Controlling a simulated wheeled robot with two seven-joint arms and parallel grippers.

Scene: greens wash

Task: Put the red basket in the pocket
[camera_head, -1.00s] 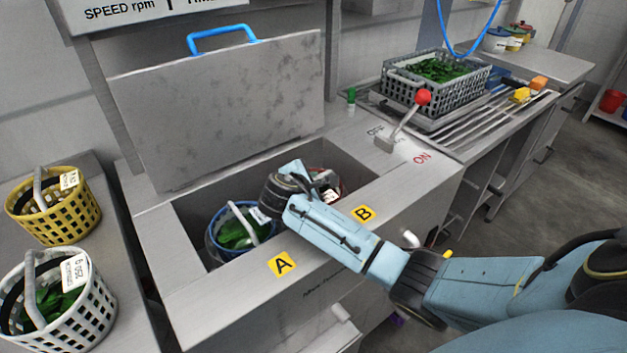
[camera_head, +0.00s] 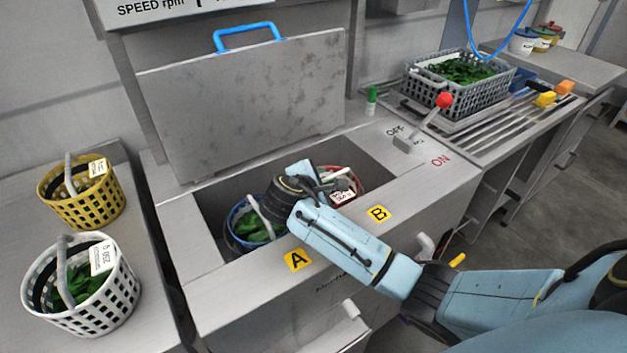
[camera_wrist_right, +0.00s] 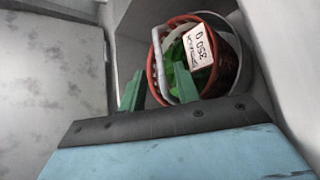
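The red basket (camera_head: 360,183) sits in the right-hand pocket of the open tub, by the yellow B label (camera_head: 378,213). It holds greens and carries a white tag; in the right wrist view the basket (camera_wrist_right: 222,68) sits within a grey round pocket rim, its tag reading 350 g. Its pale handle leans over toward my fingers. My right gripper (camera_head: 328,182) is over the tub at the basket's left side. In the wrist view its two green fingers (camera_wrist_right: 158,92) are apart, with the handle's lower end near the gap; contact cannot be told. My left gripper is out of view.
A blue basket (camera_head: 252,222) with greens sits in the left pocket by label A (camera_head: 297,259). The lid (camera_head: 250,100) stands open behind. Yellow (camera_head: 85,205) and white (camera_head: 85,300) baskets stand on the left counter. A red-knobbed lever (camera_head: 444,100) and a grey crate (camera_head: 460,92) are right.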

